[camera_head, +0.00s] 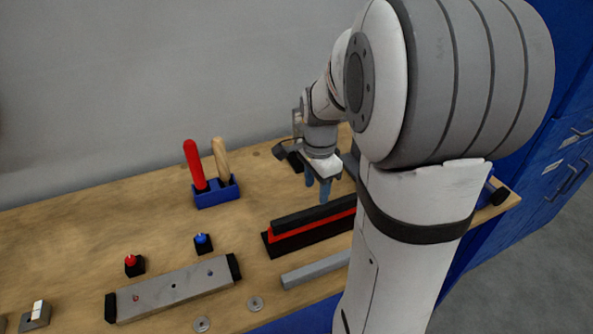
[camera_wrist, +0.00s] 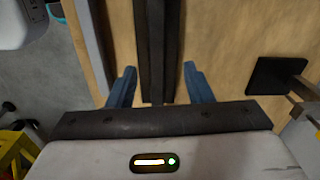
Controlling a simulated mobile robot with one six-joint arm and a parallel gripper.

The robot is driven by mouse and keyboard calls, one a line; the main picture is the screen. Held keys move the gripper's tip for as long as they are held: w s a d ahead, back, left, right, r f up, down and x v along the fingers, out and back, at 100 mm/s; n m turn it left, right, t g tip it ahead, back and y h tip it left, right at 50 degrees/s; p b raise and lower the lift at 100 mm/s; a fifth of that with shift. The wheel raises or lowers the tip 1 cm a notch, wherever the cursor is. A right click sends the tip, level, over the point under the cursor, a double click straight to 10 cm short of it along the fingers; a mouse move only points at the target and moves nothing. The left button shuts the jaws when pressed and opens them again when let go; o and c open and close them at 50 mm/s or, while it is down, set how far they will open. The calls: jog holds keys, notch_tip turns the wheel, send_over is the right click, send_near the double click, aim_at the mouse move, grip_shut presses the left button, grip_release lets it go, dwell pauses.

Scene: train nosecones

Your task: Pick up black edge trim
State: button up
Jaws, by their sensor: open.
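The black edge trim (camera_head: 300,215) is a long dark bar lying along the top of a red strip with a black base, on the wooden workbench. In the wrist view a long dark strip (camera_wrist: 158,40), which looks like the trim, runs up the picture between my fingers. My gripper (camera_head: 317,186) points down above the far side of the trim, with its blue fingers apart. In the wrist view my gripper (camera_wrist: 159,72) has one finger on each side of the strip, with gaps and nothing held. My arm hides the trim's right end.
A grey bar (camera_head: 315,270) lies in front of the trim near the bench edge. A blue holder (camera_head: 217,193) with red and wooden handles stands behind left. A metal plate with black ends (camera_head: 173,289) and red and blue pieces on black blocks are left.

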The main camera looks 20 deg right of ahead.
aim_at(320, 207)
jog(key=shift+w+d+f+m, duration=0.25)
jog(key=shift+d+m, duration=0.15)
jog(key=shift+m, duration=0.1)
jog(key=shift+f, duration=0.4)
jog(key=f, duration=0.4)
jog(key=f+p, duration=0.1)
jog(key=f, duration=0.2)
jog(key=shift+s+d, duration=0.25)
jog(key=shift+s, duration=0.15)
jog(key=shift+r, duration=0.1)
jog(key=shift+c, duration=0.3)
grip_shut()
